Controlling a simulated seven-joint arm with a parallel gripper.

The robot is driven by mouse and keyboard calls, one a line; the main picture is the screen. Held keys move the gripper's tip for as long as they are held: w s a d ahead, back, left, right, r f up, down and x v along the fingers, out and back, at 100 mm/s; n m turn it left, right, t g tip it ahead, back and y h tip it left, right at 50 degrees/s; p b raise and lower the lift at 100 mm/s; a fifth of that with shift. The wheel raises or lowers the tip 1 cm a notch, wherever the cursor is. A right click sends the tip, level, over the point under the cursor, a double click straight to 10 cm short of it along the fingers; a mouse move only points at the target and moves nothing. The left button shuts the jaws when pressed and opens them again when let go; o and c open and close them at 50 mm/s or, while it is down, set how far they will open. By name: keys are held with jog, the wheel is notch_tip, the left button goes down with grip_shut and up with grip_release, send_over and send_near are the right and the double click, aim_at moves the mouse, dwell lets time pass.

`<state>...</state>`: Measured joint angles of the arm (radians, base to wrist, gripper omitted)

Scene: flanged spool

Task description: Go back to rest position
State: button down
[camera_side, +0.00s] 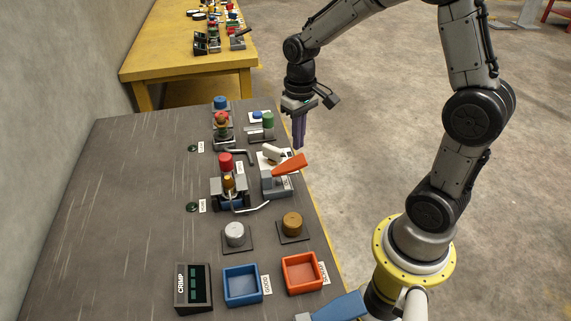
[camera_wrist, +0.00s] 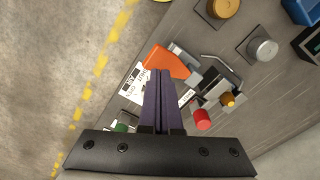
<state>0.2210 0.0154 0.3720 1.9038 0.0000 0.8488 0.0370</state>
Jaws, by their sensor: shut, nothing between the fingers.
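My gripper (camera_side: 299,146) hangs from the arm near the table's right edge, fingers pointing down. Its purple fingers are pressed together with nothing between them. In the wrist view the shut fingers (camera_wrist: 161,72) point toward a fixture with an orange lever (camera_wrist: 165,62). In the side view that orange lever (camera_side: 290,166) stands just below the fingertips, with a gap that I cannot measure. A press with a red knob (camera_side: 226,161) stands left of the lever; the red knob also shows in the wrist view (camera_wrist: 202,119).
A silver cylinder (camera_side: 235,234) and a brass cylinder (camera_side: 292,223) sit on dark bases. A blue tray (camera_side: 242,286), an orange tray (camera_side: 303,272) and a CRIMP box (camera_side: 192,287) stand at the front. A green cylinder (camera_side: 268,119) stands behind. Open floor lies right of the table.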

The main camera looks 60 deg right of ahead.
notch_tip(320, 180, up, 7)
jog(key=s+a+n+t, duration=0.1)
jog(key=a+t, duration=0.1)
jog(key=a, duration=0.1)
jog(key=s+a+r+n+t, duration=0.1)
jog(key=s+a+r, duration=0.1)
jog(key=s, duration=0.5)
jog(key=s+a+r+n+t, duration=0.1)
jog(key=s+a+r+t, duration=0.1)
jog(key=s, duration=0.6)
jog(key=shift+s+a+r+t, duration=0.2)
jog(key=shift+s+r+t, duration=0.05)
jog(key=shift+r+t, duration=0.1)
